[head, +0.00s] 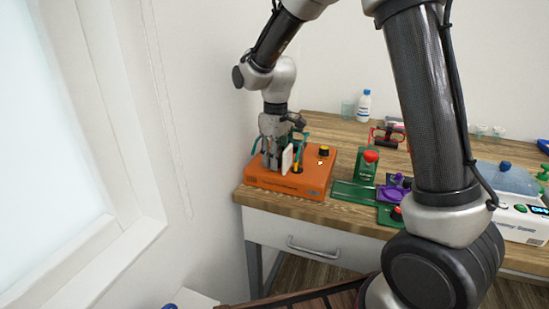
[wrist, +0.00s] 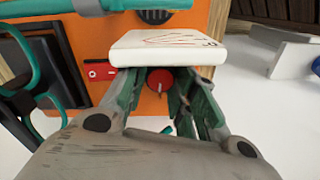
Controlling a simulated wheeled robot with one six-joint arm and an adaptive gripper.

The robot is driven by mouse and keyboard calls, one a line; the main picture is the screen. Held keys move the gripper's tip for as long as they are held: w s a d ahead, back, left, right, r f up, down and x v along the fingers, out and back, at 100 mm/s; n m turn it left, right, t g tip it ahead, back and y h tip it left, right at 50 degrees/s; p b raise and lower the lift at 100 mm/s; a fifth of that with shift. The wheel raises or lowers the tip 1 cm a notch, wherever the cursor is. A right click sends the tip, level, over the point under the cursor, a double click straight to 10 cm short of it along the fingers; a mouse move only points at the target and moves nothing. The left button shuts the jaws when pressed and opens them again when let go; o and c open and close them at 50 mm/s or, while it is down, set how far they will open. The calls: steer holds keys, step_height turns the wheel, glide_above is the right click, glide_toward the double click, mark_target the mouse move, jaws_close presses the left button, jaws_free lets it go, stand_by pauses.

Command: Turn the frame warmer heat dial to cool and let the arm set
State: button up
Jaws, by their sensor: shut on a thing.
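The frame warmer (head: 312,182) is an orange box at the left end of the table. Its face also fills the upper middle of the wrist view (wrist: 201,20). My gripper (head: 272,165) points down at its top, left of a black knob with a yellow cap (head: 323,151). In the wrist view the fingers (wrist: 161,88) close around a small red dial (wrist: 159,78) with a dark line.
Teal loops (wrist: 35,75) lie close left of the fingers in the wrist view, near a red switch (wrist: 101,73). Right of the warmer are a green device with a red knob (head: 367,165), a purple piece (head: 393,190) and a white machine (head: 520,222). The wall is close on the left.

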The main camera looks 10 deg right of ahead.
steer(key=shift+n, duration=0.6)
steer(key=o, duration=1.1)
steer(key=shift+c, duration=0.2)
step_height(320, 180, up, 12)
steer(key=shift+w+d, duration=0.15)
steer(key=shift+w, duration=0.05)
